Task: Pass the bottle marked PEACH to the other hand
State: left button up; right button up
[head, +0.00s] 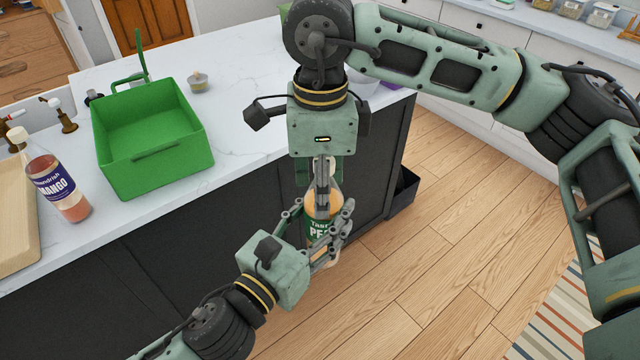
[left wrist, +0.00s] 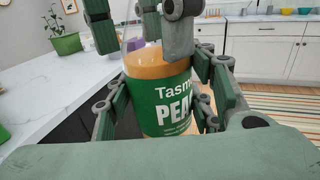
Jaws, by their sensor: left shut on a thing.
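The PEACH bottle (head: 318,228) has orange contents and a green label; it is upright, in the air in front of the counter. My left gripper (head: 325,232) comes from the lower left and is shut around its labelled body. In the left wrist view the bottle (left wrist: 160,95) stands between the left fingers. My right gripper (head: 321,178) points straight down from above, its fingers around the bottle's upper part. In the left wrist view the right fingers (left wrist: 142,28) stand on both sides of the neck; whether they press on it is unclear. The fingers partly hide the neck and label.
The white counter (head: 245,115) holds a green basket (head: 150,150), a MANGO bottle (head: 58,190), a small jar (head: 198,82) and a wooden tray (head: 18,225) at the left. The wooden floor (head: 450,220) to the right is clear, with a striped rug (head: 560,325) beyond.

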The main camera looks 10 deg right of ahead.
pick_arm(q)
jog(key=shift+w+a+r, duration=0.1)
jog(key=shift+w+r, duration=0.05)
jog(key=shift+w, duration=0.05)
pick_arm(e)
jog(key=shift+s+a+f, duration=0.1)
jog(key=shift+s+a, duration=0.05)
jog(key=shift+s, duration=0.15)
grip_shut()
pick_arm(q)
jog(key=o, duration=1.8)
jog(key=shift+c, duration=0.2)
pick_arm(e)
jog(key=shift+w, duration=0.15)
pick_arm(q)
jog(key=shift+s, duration=0.1)
